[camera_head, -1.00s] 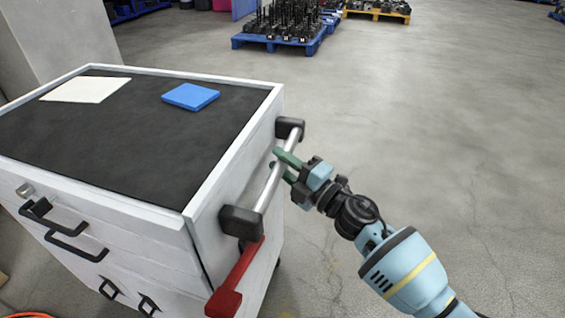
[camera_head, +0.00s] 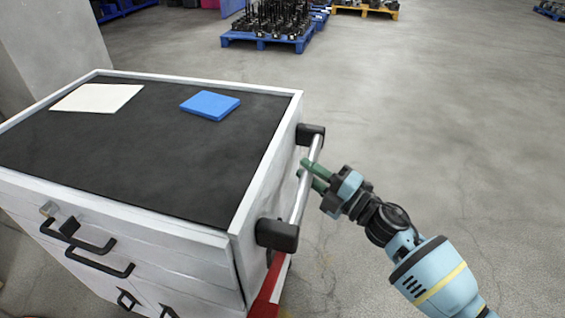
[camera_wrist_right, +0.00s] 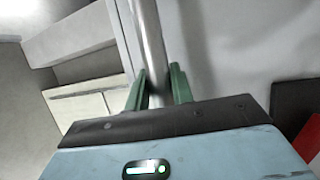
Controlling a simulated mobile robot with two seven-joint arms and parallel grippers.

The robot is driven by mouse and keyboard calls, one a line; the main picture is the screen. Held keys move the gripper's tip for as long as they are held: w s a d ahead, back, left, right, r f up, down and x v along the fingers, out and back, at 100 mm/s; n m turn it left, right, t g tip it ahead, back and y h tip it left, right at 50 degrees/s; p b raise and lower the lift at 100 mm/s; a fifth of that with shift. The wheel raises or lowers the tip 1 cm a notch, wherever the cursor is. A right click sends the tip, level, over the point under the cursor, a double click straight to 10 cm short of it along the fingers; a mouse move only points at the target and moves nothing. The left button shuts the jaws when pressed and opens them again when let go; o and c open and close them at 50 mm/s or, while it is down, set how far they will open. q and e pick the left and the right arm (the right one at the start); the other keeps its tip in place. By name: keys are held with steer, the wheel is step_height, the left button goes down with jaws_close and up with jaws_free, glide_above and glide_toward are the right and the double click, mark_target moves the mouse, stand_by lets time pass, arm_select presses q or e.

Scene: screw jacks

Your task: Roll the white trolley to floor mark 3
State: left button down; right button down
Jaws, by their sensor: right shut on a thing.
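The white trolley (camera_head: 262,205) stands at the left of the head view, with a black top and drawers on its front side. A metal push bar (camera_head: 306,185) runs between two black brackets on its right end. My right gripper (camera_head: 312,176) is at the bar, its green fingers on either side of it, shut on it. In the right wrist view the bar (camera_wrist_right: 150,45) passes between the fingers (camera_wrist_right: 158,88). My left gripper is not in view. No floor mark shows in the head view.
A blue cloth or pad (camera_head: 210,105) and a white sheet (camera_head: 97,98) lie on the trolley top. A blue pallet (camera_head: 268,41) with dark parts and a yellow pallet (camera_head: 366,12) stand at the back. A pale pillar (camera_head: 52,45) is behind the trolley. Floor to the right is clear.

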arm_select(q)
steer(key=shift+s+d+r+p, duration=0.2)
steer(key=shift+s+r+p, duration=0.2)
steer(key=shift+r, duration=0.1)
arm_select(e)
steer(key=s+d, duration=0.2)
steer(key=d, duration=0.6)
steer(key=s+d, duration=0.3)
steer(key=d, duration=0.5)
steer(key=shift+d+r, duration=0.15)
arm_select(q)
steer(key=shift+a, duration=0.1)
arm_select(e)
steer(key=c, duration=1.2)
jaws_free()
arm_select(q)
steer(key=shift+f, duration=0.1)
arm_select(e)
steer(key=shift+s, duration=0.1)
